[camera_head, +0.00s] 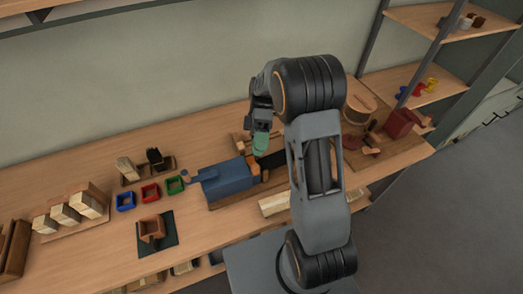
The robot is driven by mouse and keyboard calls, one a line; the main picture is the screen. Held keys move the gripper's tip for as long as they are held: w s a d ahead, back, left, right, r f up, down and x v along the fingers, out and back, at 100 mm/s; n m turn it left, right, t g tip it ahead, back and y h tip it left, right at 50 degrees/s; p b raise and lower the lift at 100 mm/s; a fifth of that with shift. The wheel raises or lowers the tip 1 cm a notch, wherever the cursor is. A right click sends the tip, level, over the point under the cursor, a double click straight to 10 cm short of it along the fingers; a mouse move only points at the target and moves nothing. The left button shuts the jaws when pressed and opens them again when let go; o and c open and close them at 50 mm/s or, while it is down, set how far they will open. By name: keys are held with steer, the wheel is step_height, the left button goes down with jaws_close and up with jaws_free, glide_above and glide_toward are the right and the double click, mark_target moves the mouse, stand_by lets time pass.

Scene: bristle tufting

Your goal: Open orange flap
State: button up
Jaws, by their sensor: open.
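A blue machine-like block (228,180) lies on the workbench left of my arm. Small orange parts (254,168) show at its right end. I cannot tell which of these is the flap, or whether it stands open. My gripper (261,146) points down just above and behind that end, with pale green at its tip. It is open. Its fingertips are small in this view, and I cannot tell whether they touch anything. My arm hides part of the bench to the right.
Blue (126,201), red (150,192) and green (174,185) small bins stand left of the block. A wooden box (151,229) sits on a dark mat. Wooden racks with pale blocks (67,214) are at far left. A dark red box (401,123) stands at right.

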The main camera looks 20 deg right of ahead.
steer(key=shift+s+r, duration=0.2)
steer(key=shift+s, duration=0.25)
steer(key=shift+s+r, duration=0.2)
steer(key=shift+s, duration=0.25)
steer(key=shift+s, duration=0.1)
